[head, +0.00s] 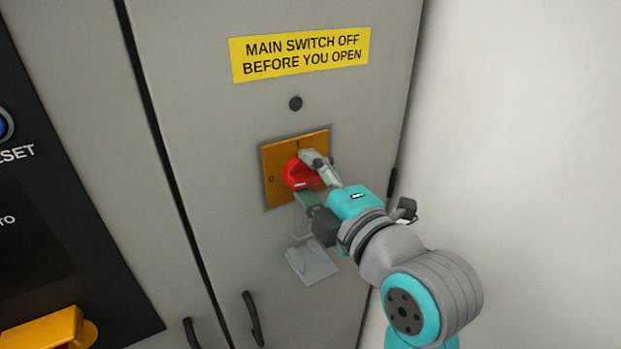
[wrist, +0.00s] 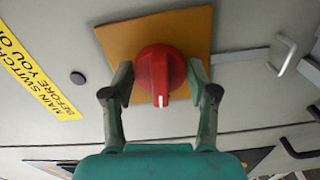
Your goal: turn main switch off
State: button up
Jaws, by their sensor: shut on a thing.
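The main switch is a red rotary knob (head: 297,174) on an orange-yellow plate (head: 271,190) on the grey cabinet door. The plate has "0" at its left and a mark at its top. The knob also shows in the wrist view (wrist: 161,70), with its white pointer mark toward the bottom of that picture, the side where "0" lies. My gripper (wrist: 160,82) is shut on the knob, one finger on each side. In the head view my gripper (head: 309,181) comes from the lower right and partly hides knob and plate.
A yellow warning label (head: 300,54) and a dark round lock (head: 295,104) are above the plate. Dark door handles (head: 252,318) are lower down. A black control panel (head: 40,230) is left; a bare white wall (head: 530,120) is right.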

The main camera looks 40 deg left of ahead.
jog(key=shift+n, duration=0.6)
jog(key=o, duration=1.2)
jog(key=shift+c, duration=0.2)
jog(key=v, duration=1.2)
jog(key=shift+f, duration=0.1)
